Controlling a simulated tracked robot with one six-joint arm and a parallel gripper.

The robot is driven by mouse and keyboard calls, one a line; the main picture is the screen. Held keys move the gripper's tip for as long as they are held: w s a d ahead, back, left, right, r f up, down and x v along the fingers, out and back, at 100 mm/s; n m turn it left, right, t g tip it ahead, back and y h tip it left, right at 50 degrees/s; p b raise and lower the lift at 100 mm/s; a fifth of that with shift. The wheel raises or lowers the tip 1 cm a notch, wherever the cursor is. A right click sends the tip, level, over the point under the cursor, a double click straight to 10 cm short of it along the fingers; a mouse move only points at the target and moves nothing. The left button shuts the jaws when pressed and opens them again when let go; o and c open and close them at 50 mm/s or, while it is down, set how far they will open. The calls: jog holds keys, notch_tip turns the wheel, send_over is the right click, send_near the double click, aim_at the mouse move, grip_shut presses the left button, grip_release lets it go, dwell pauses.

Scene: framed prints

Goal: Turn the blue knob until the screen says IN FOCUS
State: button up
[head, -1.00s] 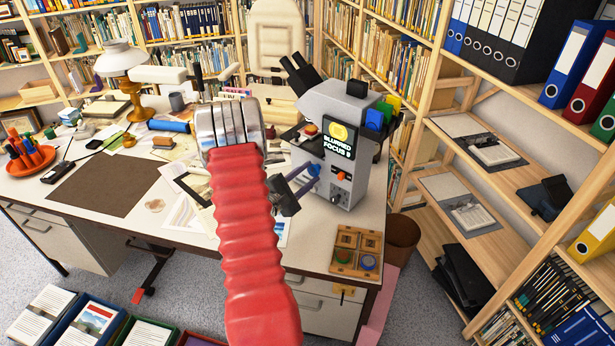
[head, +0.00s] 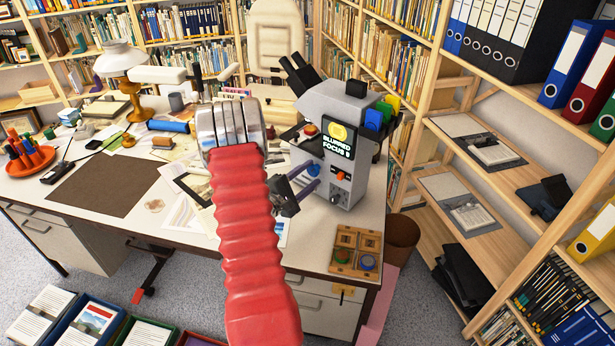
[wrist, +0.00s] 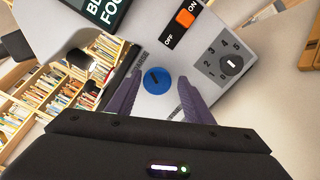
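The blue knob (wrist: 157,81) is a round dial with a dark slot, on the grey front of the microscope (head: 345,150). In the wrist view it lies between the two purple fingertips of my gripper (wrist: 161,88), with a gap on each side. My gripper is open and points at the machine's front; whether the tips reach past the knob's face cannot be told. The screen (head: 338,146) reads BLURRED, with a FOCUS number too small to read surely.
An orange ON/OFF switch (wrist: 185,18) and a grey numbered dial (wrist: 230,65) are on the same face, right of the knob. A wooden tray (head: 356,250) with round pieces lies at the desk's front right. Papers lie left of the microscope.

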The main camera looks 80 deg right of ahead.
jog(key=shift+o, duration=0.8)
jog(key=shift+w, duration=0.15)
jog(key=shift+w+a, duration=0.25)
jog(key=shift+a, duration=0.1)
jog(key=v, duration=1.3)
jog(key=shift+s, duration=0.1)
jog(key=w+m+g, duration=0.1)
jog(key=d+m+g, duration=0.1)
jog(key=w+m+y, duration=0.1)
jog(key=m, duration=0.1)
jog(key=shift+w+d+f+g, duration=0.15)
jog(key=shift+w+f+g, duration=0.15)
jog(key=shift+f+g, duration=0.1)
jog(key=shift+d+r, duration=0.1)
